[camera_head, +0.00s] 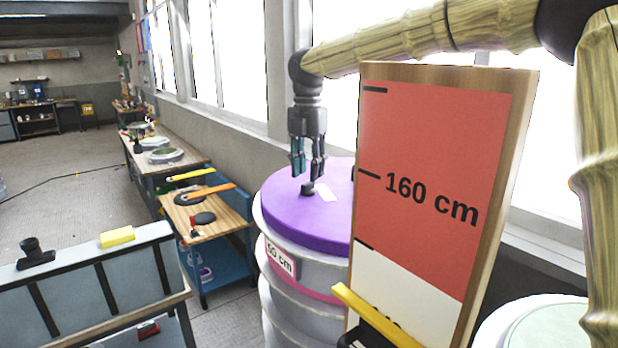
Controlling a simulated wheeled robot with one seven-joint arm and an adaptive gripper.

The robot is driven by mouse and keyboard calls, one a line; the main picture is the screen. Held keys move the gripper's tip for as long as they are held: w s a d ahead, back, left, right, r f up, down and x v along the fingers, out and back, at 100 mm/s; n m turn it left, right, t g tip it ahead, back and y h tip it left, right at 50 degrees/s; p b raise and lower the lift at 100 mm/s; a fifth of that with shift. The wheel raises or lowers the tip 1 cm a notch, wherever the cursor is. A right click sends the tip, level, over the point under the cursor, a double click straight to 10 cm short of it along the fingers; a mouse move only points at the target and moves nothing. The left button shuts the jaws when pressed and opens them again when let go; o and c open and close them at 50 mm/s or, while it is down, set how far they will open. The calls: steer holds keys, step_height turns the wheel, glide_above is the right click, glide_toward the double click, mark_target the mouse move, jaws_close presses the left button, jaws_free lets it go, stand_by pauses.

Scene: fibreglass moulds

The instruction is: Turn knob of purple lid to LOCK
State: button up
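The purple lid (285,215) tops a white drum-like container with a "50 cm" label at the centre of the view. A small black knob (307,188) stands on the lid. A pale tag (327,193) lies just right of the knob. My gripper (309,177) points straight down over the knob, its fingers apart, with the tips close to the knob's top. I cannot tell whether the fingers touch it. The lid's right part is hidden behind a tall board, so any lock marking there is out of sight.
The tall red and white board (430,180) marked "160 cm" stands close in front, right of the lid. A yellow bar (375,315) crosses its base. A blue cart (210,235) with a wooden top stands left. A grey panel (90,285) carries a yellow sponge (117,237).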

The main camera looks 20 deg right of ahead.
mark_target(308, 181)
step_height(308, 181, up, 9)
steer(key=shift+f, duration=0.15)
steer(key=shift+d, duration=0.1)
stand_by(0.3)
